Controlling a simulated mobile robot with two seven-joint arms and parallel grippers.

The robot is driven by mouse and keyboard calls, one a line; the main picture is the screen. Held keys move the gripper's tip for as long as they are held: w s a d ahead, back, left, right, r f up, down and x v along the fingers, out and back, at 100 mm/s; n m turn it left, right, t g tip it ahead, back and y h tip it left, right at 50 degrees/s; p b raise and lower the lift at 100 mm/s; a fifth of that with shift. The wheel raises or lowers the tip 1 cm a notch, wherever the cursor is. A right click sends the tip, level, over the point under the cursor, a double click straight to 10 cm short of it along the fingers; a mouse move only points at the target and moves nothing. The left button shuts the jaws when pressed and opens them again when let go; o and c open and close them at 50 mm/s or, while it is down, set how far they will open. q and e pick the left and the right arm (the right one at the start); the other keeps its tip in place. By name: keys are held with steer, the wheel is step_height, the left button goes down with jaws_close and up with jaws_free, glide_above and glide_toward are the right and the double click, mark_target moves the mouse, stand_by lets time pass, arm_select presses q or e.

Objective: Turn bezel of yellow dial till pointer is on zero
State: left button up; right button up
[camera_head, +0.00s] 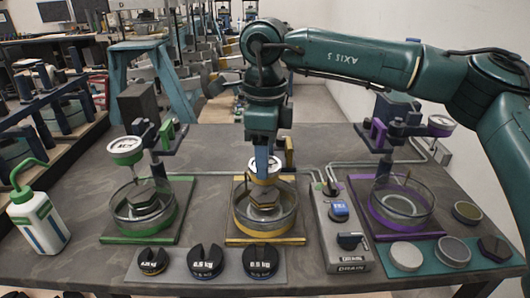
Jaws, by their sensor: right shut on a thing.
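The yellow dial (272,171) is a round, pale-faced gauge with a yellow bezel. It stands above a clear dish on the yellow base plate (237,238) in the middle station. My right gripper (262,174) comes straight down from above and is shut on the bezel of the yellow dial. The gripper covers part of the dial face. The pointer and the zero mark are too small and hidden to read. My left gripper is not in view.
A green dial (125,146) stands left over its own dish, and a purple dial (440,122) stands right. A control box (345,262) with a blue knob sits right of the yellow station. Weights (206,258) lie in front; a white bottle (36,224) stands far left.

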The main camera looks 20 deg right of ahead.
steer(key=m+b, duration=0.1)
steer(key=m, duration=0.3)
steer(key=shift+f+b, duration=0.1)
steer(key=shift+b, duration=0.2)
steer(key=shift+m+b, duration=0.55)
steer(key=shift+m, duration=2.15)
steer(key=o, duration=0.7)
step_height(320, 180, up, 13)
steer(key=p, duration=0.1)
steer(key=shift+r+p, duration=0.2)
steer(key=shift+p, duration=0.1)
